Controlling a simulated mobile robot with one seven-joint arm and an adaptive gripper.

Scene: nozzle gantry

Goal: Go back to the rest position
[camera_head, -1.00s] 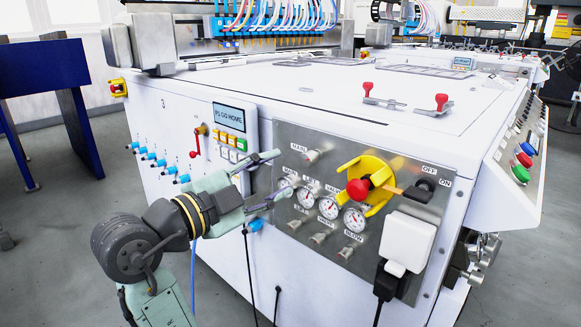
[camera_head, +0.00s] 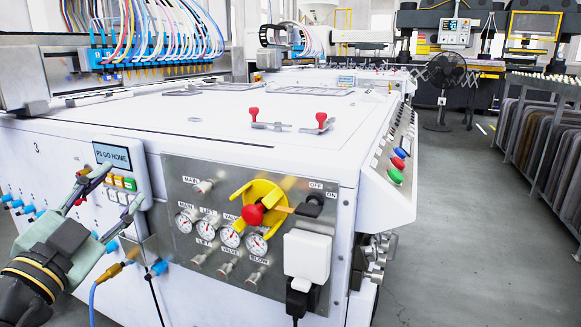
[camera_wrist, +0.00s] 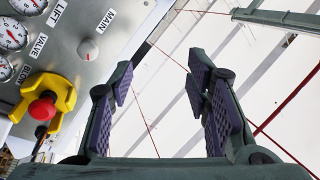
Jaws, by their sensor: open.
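My gripper (camera_head: 118,192) is at the left of the head view, in front of the white machine's left part. Its two fingers are spread apart with nothing between them. In the wrist view my gripper (camera_wrist: 163,95) also shows open and empty, with purple finger pads. The metal control panel (camera_head: 178,252) with gauges and a yellow handle with a red knob (camera_head: 253,213) is to the right of my gripper, apart from it. The same yellow handle (camera_wrist: 62,92) shows at the left of the wrist view.
The white machine (camera_head: 200,125) fills the middle. A small display panel (camera_head: 112,157) with coloured buttons is behind my fingers. A white box (camera_head: 307,256) with a black plug sticks out of the panel. Free floor (camera_head: 450,230) lies to the right; a rack (camera_head: 535,150) stands beyond it.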

